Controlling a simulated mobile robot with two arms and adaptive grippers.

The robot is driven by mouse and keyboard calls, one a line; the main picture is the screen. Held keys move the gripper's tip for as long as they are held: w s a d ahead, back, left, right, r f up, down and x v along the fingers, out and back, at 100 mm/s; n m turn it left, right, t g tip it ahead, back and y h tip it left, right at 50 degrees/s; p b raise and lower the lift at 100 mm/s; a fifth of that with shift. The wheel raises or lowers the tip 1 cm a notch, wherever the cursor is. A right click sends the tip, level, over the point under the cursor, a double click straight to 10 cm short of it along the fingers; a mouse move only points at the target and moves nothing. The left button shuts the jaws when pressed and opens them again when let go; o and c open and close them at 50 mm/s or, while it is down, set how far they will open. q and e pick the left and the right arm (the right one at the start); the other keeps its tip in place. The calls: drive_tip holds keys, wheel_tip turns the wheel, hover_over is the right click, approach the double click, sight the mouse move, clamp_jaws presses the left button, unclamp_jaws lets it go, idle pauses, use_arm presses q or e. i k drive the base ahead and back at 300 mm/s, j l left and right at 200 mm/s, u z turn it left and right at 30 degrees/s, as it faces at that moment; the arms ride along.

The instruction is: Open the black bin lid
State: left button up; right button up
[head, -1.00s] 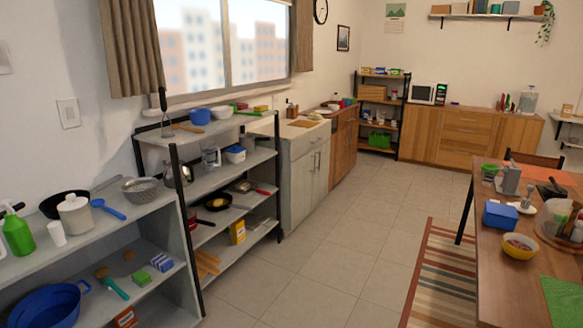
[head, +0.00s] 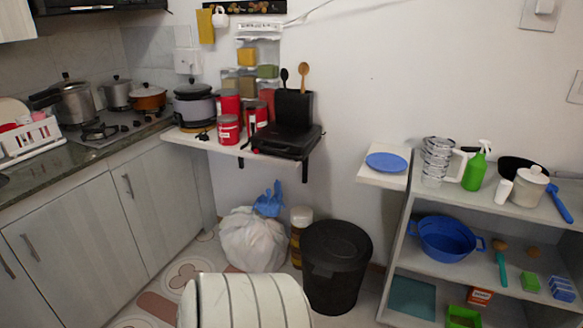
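The black bin (head: 333,285) stands upright on the floor at the bottom centre of the head view, against the wall. Its round black lid (head: 336,240) lies on top and looks closed. The bin's lower left edge is close to a pale ribbed form. Neither of my grippers is in the head view.
The pale ribbed form (head: 245,305) fills the bottom centre; I cannot tell what it is. A white bag (head: 252,240) and a jar (head: 300,235) stand left of the bin. A wall shelf (head: 230,149) is above. Grey shelves (head: 405,262) stand at right.

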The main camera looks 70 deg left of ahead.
sight(333, 247)
drive_tip(key=u, duration=1.85)
